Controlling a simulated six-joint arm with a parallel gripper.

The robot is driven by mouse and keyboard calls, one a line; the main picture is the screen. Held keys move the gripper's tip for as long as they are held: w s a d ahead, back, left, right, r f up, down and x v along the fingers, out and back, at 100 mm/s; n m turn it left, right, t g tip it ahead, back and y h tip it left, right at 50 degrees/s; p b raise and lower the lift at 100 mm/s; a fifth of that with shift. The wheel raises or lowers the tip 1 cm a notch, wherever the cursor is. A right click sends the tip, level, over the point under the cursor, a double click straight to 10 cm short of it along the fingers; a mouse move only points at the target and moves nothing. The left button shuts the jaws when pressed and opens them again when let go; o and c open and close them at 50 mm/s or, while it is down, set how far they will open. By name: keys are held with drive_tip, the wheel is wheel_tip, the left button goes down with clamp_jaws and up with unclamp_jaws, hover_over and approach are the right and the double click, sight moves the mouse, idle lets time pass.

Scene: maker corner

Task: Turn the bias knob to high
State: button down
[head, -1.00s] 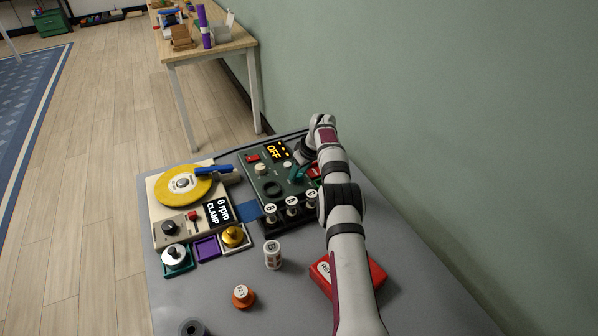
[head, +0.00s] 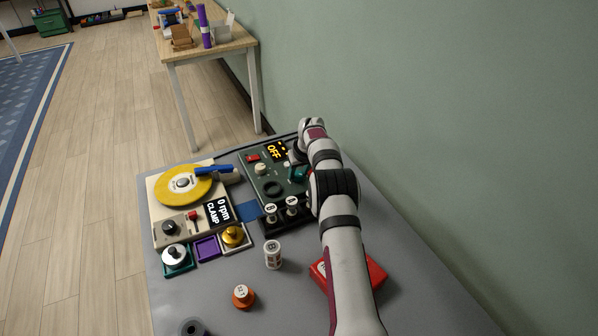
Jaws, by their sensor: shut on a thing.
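The dark green control panel (head: 254,176) stands at the far side of the grey table, with a lit display (head: 277,150) that reads OFF in orange. My gripper (head: 297,173) is low at the panel's right part, mostly hidden by my own arm. It is shut on the bias knob, which it and the arm cover. The knob's pointer and setting marks cannot be read. A cream knob (head: 260,169), a red switch (head: 253,158) and a dark round ring (head: 273,188) show uncovered on the panel's left part.
Left of the panel stands a cream machine with a yellow disc (head: 176,186) and a blue-handled clamp (head: 213,170). Labelled spools (head: 271,213) line the panel's front. A white cylinder (head: 272,254), an orange knob-like piece (head: 243,296) and a red box (head: 374,272) lie nearer. The wall is close right.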

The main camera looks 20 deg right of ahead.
drive_tip(key=m+h, duration=0.1)
drive_tip(key=m, duration=0.1)
drive_tip(key=m+h, duration=0.1)
drive_tip(key=m, duration=0.2)
drive_tip(key=shift+w+a+m+g, duration=0.1)
drive_tip(key=shift+a+m+g, duration=0.05)
drive_tip(key=shift+m+g, duration=0.15)
drive_tip(key=shift+a+m+g+h, duration=0.1)
drive_tip(key=shift+m+g+h, duration=0.25)
drive_tip(key=shift+m, duration=0.75)
drive_tip(key=shift+m+g+h, duration=0.25)
drive_tip(key=shift+m+h, duration=0.1)
drive_tip(key=shift+m, duration=0.75)
drive_tip(key=shift+c, duration=2.3)
unclamp_jaws()
drive_tip(key=v, duration=1.5)
drive_tip(key=shift+r, duration=0.45)
drive_tip(key=shift+w, duration=0.1)
